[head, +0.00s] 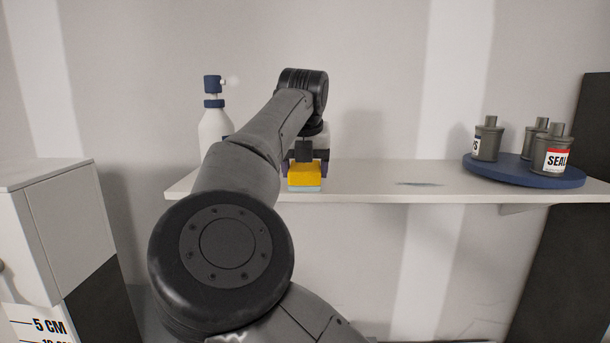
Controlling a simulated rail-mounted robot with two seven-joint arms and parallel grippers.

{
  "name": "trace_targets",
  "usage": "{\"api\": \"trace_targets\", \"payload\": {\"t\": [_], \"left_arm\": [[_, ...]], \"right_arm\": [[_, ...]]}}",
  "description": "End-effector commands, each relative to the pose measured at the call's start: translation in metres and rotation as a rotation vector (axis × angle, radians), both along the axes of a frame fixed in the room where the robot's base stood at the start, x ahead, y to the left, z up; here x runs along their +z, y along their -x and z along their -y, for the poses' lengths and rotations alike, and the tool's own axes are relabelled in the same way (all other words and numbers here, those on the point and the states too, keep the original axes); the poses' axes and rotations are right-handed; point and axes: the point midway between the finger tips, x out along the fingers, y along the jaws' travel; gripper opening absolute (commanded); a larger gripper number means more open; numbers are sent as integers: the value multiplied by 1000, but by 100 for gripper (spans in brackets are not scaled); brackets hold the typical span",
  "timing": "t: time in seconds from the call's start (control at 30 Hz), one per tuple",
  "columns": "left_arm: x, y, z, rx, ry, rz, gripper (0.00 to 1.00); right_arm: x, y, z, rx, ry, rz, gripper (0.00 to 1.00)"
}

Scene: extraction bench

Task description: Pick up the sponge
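The sponge (306,175) is a small yellow block with a pale blue lower layer. It is at the front edge of the white shelf (370,177), left of the shelf's middle. My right arm reaches up from below, and its dark gripper (305,157) is right at the top of the sponge. The arm and wrist cover much of the gripper, so I cannot tell whether its fingers are closed on the sponge. I also cannot tell whether the sponge rests on the shelf. My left gripper is not in view.
A white bottle with a blue top (213,120) stands at the shelf's left end. A pale object behind my wrist is mostly hidden. A round blue tray (520,174) with grey canisters is at the right. The shelf between is mostly clear. A white cabinet (60,225) stands left.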

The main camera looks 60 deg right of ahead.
Motion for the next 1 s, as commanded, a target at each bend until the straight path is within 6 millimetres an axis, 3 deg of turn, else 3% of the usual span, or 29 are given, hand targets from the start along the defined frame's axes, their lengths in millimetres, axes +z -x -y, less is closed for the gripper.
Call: {"api": "trace_targets", "payload": {"t": [0.23,0.57,0.67,0.87,1.0], "left_arm": [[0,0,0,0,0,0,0],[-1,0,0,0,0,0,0],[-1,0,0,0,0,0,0],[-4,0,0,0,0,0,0],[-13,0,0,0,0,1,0]], "right_arm": [[0,0,0,0,0,0,46],[4,0,0,0,0,1,46],[11,0,1,0,0,1,46],[43,1,1,0,1,2,46],[57,31,6,-4,0,4,46]]}}
